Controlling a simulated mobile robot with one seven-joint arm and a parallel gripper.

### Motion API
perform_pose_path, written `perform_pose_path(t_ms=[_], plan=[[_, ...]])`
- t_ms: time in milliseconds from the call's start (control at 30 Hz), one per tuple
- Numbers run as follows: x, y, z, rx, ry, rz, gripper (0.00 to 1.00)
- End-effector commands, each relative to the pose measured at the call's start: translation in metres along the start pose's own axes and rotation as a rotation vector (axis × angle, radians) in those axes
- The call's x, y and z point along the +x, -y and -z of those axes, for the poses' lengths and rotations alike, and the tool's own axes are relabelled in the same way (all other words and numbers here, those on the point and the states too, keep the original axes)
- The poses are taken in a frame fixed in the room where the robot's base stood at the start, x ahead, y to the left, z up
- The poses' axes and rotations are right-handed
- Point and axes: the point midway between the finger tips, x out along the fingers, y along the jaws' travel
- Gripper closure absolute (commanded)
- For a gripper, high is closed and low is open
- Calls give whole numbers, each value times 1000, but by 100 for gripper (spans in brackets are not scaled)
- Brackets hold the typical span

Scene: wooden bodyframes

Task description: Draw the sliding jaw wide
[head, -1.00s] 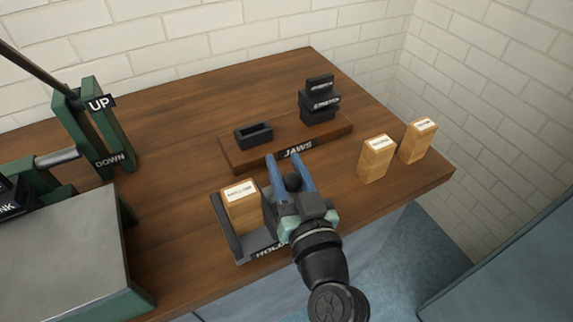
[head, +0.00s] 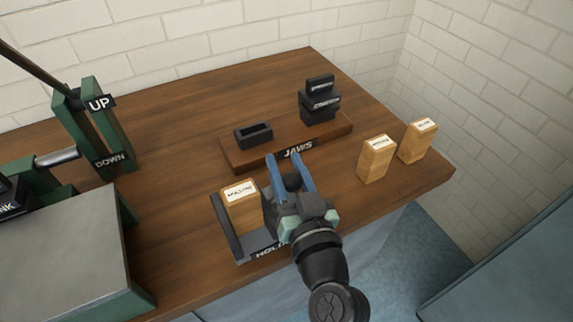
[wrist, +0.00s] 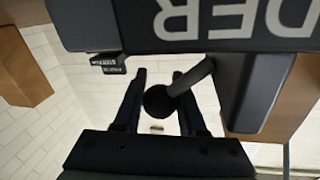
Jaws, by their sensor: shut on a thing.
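The dark holder (head: 227,228) stands at the table's front edge, with a labelled wooden block (head: 242,212) standing in it. My gripper (head: 291,164) is at the holder's right side, its blue fingers on either side of a black ball knob (head: 292,182). In the wrist view the knob (wrist: 158,101) sits on a rod between the fingers, joined to the dark sliding jaw (wrist: 258,90). The jaw stands close to the block. My gripper hides most of the jaw in the head view.
Behind is a wooden rack (head: 235,157) marked JAWS, with a black open socket (head: 253,135) and stacked black pieces (head: 319,106). Two wooden blocks (head: 376,160) (head: 417,142) stand at the right. A green-framed press (head: 100,135) is at the left. Bare tabletop lies behind the rack.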

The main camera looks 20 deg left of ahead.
Motion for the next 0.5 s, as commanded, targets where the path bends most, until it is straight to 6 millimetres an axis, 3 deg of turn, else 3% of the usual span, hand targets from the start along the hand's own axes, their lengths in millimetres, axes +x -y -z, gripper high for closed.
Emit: perform_pose_path(t_ms=[367, 500], plan=[[0, -2, 0, 0, 0, -2, 100], [3, -18, 0, -4, -2, -5, 100]])
